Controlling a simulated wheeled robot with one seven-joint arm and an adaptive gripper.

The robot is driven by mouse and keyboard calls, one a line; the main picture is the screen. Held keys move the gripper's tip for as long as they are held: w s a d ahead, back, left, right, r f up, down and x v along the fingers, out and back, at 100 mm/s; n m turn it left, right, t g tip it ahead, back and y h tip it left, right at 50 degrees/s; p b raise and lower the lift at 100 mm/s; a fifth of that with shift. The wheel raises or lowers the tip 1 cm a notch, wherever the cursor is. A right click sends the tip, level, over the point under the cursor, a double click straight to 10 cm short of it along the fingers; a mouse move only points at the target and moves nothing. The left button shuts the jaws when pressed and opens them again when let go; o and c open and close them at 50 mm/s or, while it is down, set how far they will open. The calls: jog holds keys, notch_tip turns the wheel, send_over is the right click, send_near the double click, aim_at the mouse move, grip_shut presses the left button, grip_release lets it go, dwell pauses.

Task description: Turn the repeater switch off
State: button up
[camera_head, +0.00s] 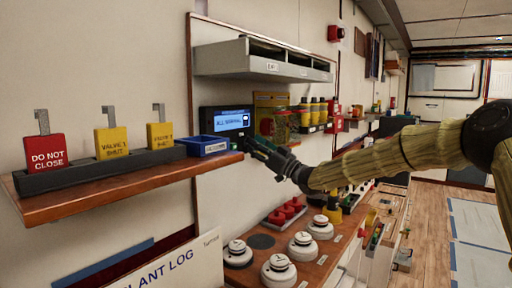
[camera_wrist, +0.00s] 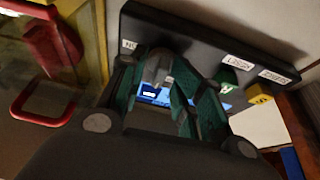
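The dark panel with a lit blue screen reading "ALL NORMAL" (camera_head: 232,121) is on the wall in the head view. My gripper (camera_head: 254,147) is at its lower right edge. In the wrist view the panel (camera_wrist: 205,38) appears turned over, with upside-down labels. A grey knob or lever (camera_wrist: 158,66), seemingly the switch, stands near a small white label. My gripper (camera_wrist: 163,75) has its green-padded fingers apart, one on each side of the grey part. I cannot tell whether they touch it. Part of the blue screen shows between the fingers.
A green button (camera_wrist: 227,80) and a yellow one (camera_wrist: 260,95) are on the panel beside my fingers. A red handle (camera_wrist: 42,105) and yellow-edged case are close by.

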jog(key=shift+d+f, duration=0.15)
jog(key=shift+d, duration=0.05)
jog(key=v, duration=1.1)
jog(key=shift+s+d, duration=0.2)
jog(key=shift+d, duration=0.1)
jog(key=shift+f, duration=0.2)
